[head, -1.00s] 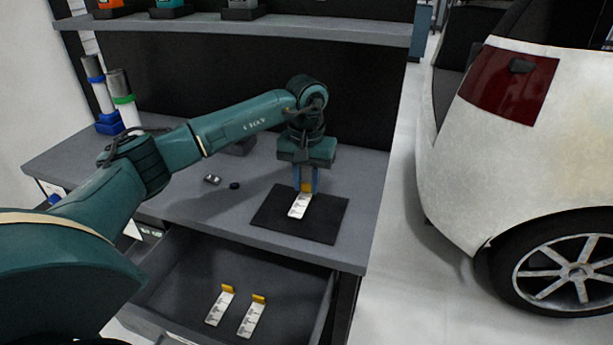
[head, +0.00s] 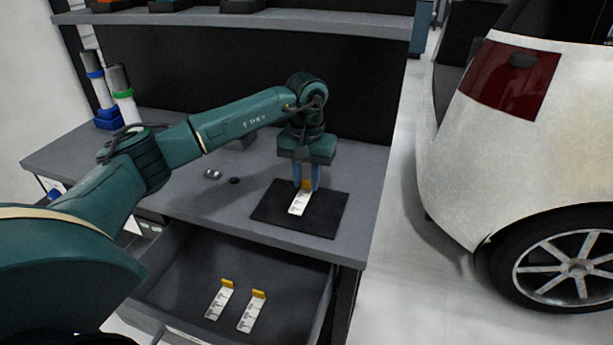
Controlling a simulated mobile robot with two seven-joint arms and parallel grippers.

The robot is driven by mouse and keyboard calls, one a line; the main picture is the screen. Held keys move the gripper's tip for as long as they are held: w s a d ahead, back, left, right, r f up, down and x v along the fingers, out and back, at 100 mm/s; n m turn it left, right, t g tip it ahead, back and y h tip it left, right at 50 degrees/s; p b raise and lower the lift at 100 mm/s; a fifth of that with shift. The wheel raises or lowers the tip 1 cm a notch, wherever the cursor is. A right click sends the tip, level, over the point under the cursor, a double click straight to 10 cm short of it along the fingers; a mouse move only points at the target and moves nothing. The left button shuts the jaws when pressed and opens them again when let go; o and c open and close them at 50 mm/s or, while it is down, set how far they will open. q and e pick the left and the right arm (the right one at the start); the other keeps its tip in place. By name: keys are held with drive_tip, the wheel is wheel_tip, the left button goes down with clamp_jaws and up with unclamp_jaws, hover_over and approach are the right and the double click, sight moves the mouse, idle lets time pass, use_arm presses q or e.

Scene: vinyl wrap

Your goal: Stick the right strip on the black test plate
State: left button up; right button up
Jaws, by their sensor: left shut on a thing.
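The black test plate (head: 325,220) lies flat on the grey workbench. A white strip (head: 299,204) with dark print and a yellow end tab is at the plate's upper left part. My left gripper (head: 306,186) points down over the plate and is shut on the strip's yellow tab. The strip appears to lie on or just above the plate; I cannot tell whether it touches all along. Two more white strips with yellow tabs, a left one (head: 219,300) and a right one (head: 252,312), lie in the open drawer. My right gripper is not in view.
The open drawer (head: 185,290) juts out below the bench. Small objects (head: 213,174) lie on the bench left of the plate. Rolls (head: 122,92) stand at the back left. A shelf (head: 240,19) hangs above. A white car (head: 520,160) stands at the right.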

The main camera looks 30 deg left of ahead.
use_arm(q)
drive_tip(key=shift+f+b, duration=0.4)
drive_tip(key=shift+f, duration=0.3)
idle(1.0)
drive_tip(key=o, duration=1)
wheel_tip(320, 180, up, 13)
drive_tip(key=shift+r, duration=0.15)
